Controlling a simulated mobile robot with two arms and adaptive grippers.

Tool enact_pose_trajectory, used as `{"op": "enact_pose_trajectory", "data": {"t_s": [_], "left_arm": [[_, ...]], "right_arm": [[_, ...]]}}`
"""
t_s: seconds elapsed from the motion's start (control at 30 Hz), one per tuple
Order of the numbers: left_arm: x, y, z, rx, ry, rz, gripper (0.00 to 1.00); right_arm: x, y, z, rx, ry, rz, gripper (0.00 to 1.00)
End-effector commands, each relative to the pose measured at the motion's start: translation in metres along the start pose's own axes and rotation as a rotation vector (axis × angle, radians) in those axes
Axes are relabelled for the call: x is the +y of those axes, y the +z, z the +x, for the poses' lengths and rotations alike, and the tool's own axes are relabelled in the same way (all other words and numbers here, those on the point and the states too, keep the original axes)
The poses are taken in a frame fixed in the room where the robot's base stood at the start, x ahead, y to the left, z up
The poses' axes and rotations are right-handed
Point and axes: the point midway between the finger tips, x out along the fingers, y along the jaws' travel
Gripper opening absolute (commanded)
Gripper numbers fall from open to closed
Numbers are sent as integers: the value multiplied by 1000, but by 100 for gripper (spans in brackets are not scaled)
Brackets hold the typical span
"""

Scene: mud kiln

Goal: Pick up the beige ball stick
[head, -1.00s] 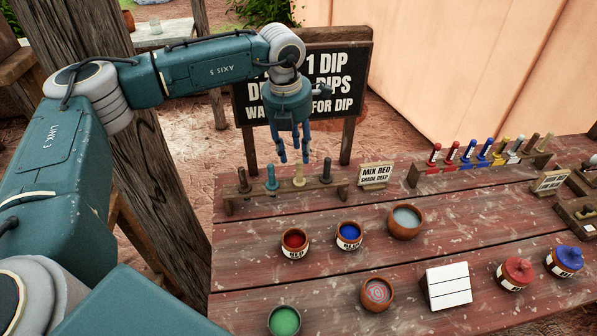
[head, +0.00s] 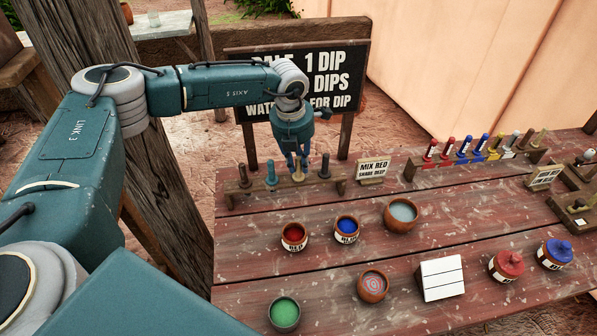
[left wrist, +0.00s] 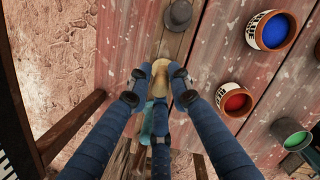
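The beige ball stick (head: 298,176) stands upright in the wooden rack at the back left of the table, third from the left. In the left wrist view its beige top (left wrist: 160,66) lies between the fingertips. My left gripper (head: 298,163) points down right over it, its blue fingers around its upper part. In the left wrist view the fingertips (left wrist: 160,74) are close in on the stick, but I cannot tell whether they press on it. The stick's upper part is partly hidden by the fingers. My right gripper is in neither view.
A brown stick (head: 243,175) and a teal stick (head: 270,173) stand left of it, a dark stick (head: 325,167) close on the right. Paint pots, including a red one (head: 294,237), stand in front.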

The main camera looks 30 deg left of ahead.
Motion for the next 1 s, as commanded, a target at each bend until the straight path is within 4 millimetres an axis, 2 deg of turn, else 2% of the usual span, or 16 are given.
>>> {"op": "enact_pose_trajectory", "data": {"t_s": [0.03, 0.07, 0.37, 0.57, 0.77, 1.0], "left_arm": [[0, 0, 0, 0, 0, 0, 4], [0, 0, 0, 0, 0, 0, 0], [0, 0, -1, -1, -1, 0, 0], [0, 2, -9, -2, -1, -1, 0], [-1, 7, -37, -5, -2, 0, 0], [0, 16, -93, -6, -1, 0, 0]], "right_arm": [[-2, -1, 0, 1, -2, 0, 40], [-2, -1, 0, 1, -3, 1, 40], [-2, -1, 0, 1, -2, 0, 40], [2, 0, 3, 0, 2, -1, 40], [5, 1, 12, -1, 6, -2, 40], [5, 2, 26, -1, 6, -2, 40]]}}
